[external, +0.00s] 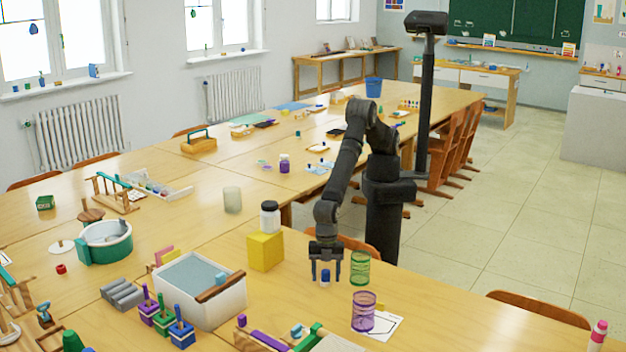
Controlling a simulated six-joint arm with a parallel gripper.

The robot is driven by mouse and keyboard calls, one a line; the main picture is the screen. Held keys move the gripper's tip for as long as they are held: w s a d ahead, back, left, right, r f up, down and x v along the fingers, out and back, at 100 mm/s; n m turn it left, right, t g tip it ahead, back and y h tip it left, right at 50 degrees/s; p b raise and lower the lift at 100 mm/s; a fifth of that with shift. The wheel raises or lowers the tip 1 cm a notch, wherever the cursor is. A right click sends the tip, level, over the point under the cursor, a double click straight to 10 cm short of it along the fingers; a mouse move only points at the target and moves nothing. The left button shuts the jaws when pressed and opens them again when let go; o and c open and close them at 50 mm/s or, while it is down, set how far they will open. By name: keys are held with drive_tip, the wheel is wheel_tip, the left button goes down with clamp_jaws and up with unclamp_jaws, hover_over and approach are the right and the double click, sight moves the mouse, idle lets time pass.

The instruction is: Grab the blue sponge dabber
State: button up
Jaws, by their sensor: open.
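My gripper (326,277) points straight down over the near table, with its two fingers apart. A small blue object (325,277), which looks like the blue sponge dabber, shows upright between the fingers. I cannot tell whether the fingers touch it or whether it stands between or just behind them. Another small light-blue piece (297,330) lies near the front edge of the picture, too small to identify.
A green wire cup (360,268) stands close to the right of my gripper, and a purple wire cup (364,311) stands in front on white paper (386,325). A yellow block (265,252) with a dark-lidded jar (270,217) and a white tub (236,302) are at left.

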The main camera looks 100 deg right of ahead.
drive_tip(key=shift+f, duration=0.25)
drive_tip(key=c, duration=1)
drive_tip(key=shift+r, duration=0.15)
drive_tip(key=shift+c, duration=0.2)
